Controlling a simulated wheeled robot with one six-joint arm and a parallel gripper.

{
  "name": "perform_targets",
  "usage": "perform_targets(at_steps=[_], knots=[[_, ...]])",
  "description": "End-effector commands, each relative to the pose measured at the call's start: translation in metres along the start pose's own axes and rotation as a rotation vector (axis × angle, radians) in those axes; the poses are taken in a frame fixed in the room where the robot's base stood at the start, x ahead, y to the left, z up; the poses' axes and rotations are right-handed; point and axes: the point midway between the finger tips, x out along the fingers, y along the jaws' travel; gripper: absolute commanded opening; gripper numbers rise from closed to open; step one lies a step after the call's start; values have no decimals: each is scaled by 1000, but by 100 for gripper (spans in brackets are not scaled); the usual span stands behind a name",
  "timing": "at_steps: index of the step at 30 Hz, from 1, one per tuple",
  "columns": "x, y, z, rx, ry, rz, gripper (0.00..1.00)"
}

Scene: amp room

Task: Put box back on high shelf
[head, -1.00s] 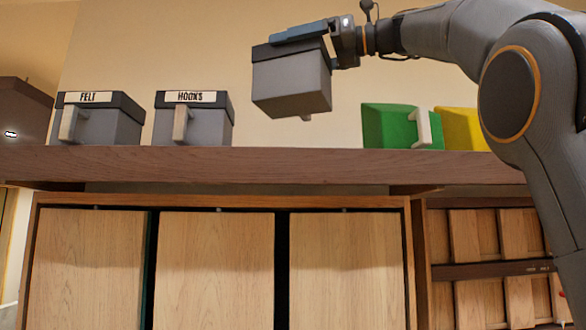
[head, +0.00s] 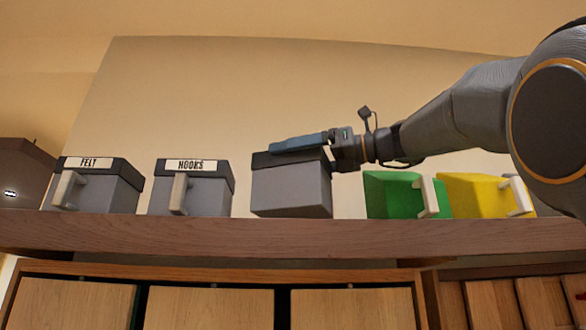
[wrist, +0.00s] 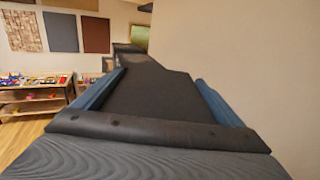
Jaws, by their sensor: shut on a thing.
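A grey box with a dark lid (head: 290,190) is held at the high shelf (head: 190,234), between the HOOKS box (head: 192,190) and the green box (head: 392,195). My gripper (head: 290,146) reaches in from the right and is shut on the box at its lid. In the wrist view, the gripper's blue fingers (wrist: 157,88) lie along both sides of the dark lid (wrist: 155,100). The held box looks upright, its bottom level with the shelf's front edge. I cannot tell whether it touches the shelf. Its handle and any label are not visible.
The FELT box (head: 95,187) stands at the left of the shelf, and a yellow box (head: 480,194) stands right of the green one. Wooden cabinet doors (head: 210,308) are below.

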Motion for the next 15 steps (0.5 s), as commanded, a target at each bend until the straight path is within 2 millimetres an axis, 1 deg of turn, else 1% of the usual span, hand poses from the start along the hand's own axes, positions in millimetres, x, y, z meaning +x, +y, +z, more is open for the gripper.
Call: perform_targets(at_steps=[3, 6, 15], knots=[[0, 1, -12, 2, -1, 0, 30], [0, 1, -19, 1, -1, 0, 30], [0, 1, -21, -1, -1, 1, 30]])
